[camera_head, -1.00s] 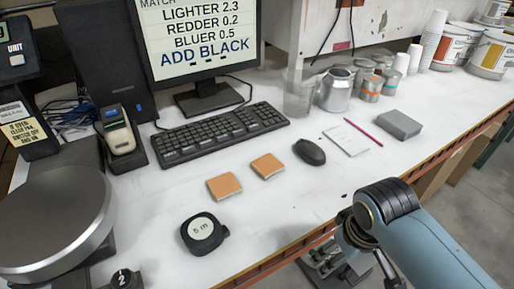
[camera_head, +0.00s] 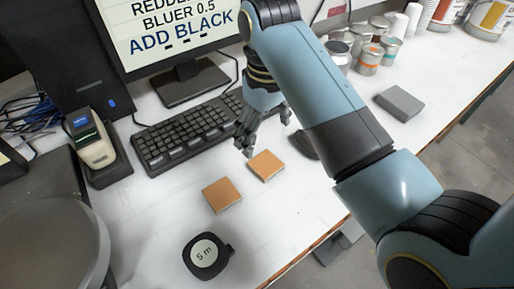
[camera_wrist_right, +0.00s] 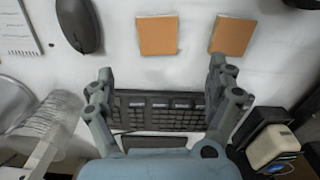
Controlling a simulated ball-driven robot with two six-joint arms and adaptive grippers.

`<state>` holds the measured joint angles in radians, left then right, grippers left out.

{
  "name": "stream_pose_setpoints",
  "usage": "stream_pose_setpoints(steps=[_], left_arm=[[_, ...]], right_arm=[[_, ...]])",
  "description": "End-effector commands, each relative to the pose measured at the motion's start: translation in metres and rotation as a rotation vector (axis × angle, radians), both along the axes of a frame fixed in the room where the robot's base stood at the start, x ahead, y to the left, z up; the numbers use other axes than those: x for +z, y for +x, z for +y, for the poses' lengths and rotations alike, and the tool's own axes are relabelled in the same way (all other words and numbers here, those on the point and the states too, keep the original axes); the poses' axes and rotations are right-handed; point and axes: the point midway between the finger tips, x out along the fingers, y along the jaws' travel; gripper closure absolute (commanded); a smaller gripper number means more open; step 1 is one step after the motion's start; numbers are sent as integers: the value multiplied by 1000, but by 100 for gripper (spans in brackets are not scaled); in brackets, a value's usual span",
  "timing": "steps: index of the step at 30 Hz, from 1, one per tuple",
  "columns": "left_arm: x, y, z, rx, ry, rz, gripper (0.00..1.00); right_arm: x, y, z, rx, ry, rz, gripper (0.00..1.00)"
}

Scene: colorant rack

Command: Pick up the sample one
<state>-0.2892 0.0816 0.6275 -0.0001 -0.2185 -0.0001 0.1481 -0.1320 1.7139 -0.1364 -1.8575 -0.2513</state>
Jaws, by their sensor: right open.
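Two square orange-brown sample tiles lie flat on the white bench. The nearer-left tile (camera_head: 222,195) and the farther-right tile (camera_head: 265,166) are a short gap apart, and I see no number on either. In the right wrist view they are the tile at upper middle (camera_wrist_right: 158,36) and the tile at upper right (camera_wrist_right: 232,36). My right gripper (camera_head: 267,136) is open and empty, pointing down just behind the farther-right tile, near the keyboard. Its spread fingers (camera_wrist_right: 160,88) show over the keyboard in the wrist view, apart from both tiles. My left gripper is out of view.
The keyboard (camera_head: 185,135) lies behind the tiles. The black mouse (camera_wrist_right: 79,25) is beside them, partly hidden by my arm in the head view. A tape measure (camera_head: 207,255) is in front. A scanner in its dock (camera_head: 95,145) stands left; cans (camera_head: 370,58) stand back right.

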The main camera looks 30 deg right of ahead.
Motion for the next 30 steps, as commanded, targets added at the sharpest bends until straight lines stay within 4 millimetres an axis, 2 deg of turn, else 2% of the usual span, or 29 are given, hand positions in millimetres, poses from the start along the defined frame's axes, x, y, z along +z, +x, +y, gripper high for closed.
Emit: stream_pose_setpoints(steps=[7,12,16,22,30], left_arm=[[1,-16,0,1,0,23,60],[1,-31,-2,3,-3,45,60],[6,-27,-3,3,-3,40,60],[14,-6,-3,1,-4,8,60],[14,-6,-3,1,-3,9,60]], right_arm=[[-38,0,0,3,-1,8,12],[-54,0,0,3,1,5,12],[-68,0,-2,3,-1,8,12],[-98,1,-4,2,0,6,12],[-105,1,-4,2,0,3,12]])
